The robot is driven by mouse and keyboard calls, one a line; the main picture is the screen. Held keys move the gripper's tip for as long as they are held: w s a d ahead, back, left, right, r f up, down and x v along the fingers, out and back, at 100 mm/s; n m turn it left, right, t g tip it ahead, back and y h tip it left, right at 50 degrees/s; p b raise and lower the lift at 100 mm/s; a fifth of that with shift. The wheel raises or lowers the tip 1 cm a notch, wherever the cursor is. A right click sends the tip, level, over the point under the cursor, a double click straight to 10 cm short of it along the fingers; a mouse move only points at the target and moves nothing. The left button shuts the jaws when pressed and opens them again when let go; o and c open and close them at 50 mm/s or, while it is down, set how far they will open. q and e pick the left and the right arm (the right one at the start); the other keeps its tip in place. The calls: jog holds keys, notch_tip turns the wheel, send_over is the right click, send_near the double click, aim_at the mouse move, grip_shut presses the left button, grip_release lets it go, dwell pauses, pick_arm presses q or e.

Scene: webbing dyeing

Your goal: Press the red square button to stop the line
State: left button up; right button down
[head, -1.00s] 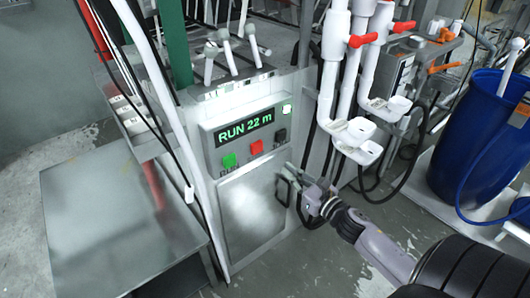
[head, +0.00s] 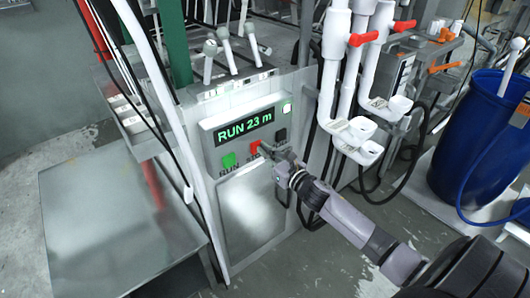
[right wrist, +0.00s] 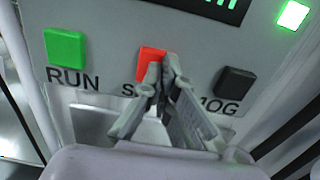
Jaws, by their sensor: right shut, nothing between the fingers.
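The red square button (head: 254,148) sits on the grey control panel between a green and a black button. In the right wrist view the red button (right wrist: 152,60) is partly covered by my fingertips, and its label is partly hidden. My right gripper (head: 266,148) is shut and empty, its tips in front of the red button's right part. It also shows in the right wrist view (right wrist: 162,65). I cannot tell whether the tips touch the button. The display (head: 244,128) reads RUN 23 m. My left gripper is not in view.
The green RUN button (right wrist: 66,47) is left of the red one and the black JOG button (right wrist: 235,84) is right of it. White pipes (head: 335,70) stand right of the panel. A metal table (head: 110,215) and a blue barrel (head: 470,140) flank the area.

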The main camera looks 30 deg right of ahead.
jog(key=shift+w+d+r+b, duration=0.1)
jog(key=shift+w+r+b, duration=0.3)
jog(key=shift+w, duration=0.3)
jog(key=s, duration=0.8)
jog(key=shift+s+d+f, duration=0.2)
jog(key=shift+f, duration=0.15)
dwell(0.5)
